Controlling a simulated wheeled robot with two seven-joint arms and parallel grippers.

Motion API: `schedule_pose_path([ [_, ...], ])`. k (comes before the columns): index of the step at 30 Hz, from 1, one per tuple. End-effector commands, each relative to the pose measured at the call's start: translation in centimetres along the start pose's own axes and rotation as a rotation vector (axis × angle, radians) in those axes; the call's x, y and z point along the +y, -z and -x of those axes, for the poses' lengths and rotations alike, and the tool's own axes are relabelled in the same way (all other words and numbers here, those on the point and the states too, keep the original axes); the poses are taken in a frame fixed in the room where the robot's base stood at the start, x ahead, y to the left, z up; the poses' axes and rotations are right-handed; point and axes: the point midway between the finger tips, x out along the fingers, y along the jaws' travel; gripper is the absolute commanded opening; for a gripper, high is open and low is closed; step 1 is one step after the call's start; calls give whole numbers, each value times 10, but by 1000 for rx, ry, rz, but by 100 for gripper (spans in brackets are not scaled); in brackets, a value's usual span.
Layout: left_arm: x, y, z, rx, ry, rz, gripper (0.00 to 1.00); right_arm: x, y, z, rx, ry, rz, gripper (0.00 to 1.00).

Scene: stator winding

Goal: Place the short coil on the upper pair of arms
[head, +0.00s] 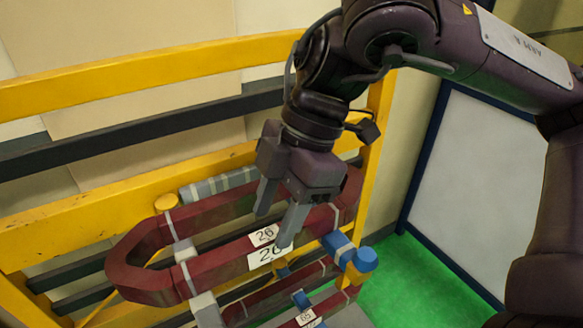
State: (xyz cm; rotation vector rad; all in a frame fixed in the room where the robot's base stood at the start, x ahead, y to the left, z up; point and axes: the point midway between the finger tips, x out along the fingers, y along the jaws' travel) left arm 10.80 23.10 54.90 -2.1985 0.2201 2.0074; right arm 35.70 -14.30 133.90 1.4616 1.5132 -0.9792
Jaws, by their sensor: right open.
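A dark red, long oval coil (222,265) with "26" labels lies in the middle of the head view. Its left part lies across a grey arm (181,250) with a yellow end cap; its right part is near a blue-ended arm (350,257). My right gripper (277,222) is open over the coil's near side, by the labels. One finger is inside the loop and the other is at the near side's outer face. Whether they touch it, I cannot tell. The gripper hides part of the coil's far side. My left gripper is not in view.
A second dark red coil (262,300) with a label sits lower, below the first. Yellow rails (130,77) and dark bars (120,135) of the rack stand behind. A blue-framed pale panel (477,190) and green floor (408,285) are at right.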

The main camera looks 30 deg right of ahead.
Motion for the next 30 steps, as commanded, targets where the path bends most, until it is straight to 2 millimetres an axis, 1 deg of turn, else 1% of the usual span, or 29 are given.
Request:
schedule_pose_path([
  [1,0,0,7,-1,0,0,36,1,2,15,1,-8,1,46],
  [3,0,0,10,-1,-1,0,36,0,2,26,1,-8,0,46],
  [9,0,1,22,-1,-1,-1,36,0,2,56,0,-7,1,46],
  [12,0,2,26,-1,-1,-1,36,0,2,67,-1,-5,1,46],
  [18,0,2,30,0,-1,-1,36,0,1,77,-1,-2,1,46],
  [30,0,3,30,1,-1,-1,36,0,1,78,-1,-2,1,46],
])
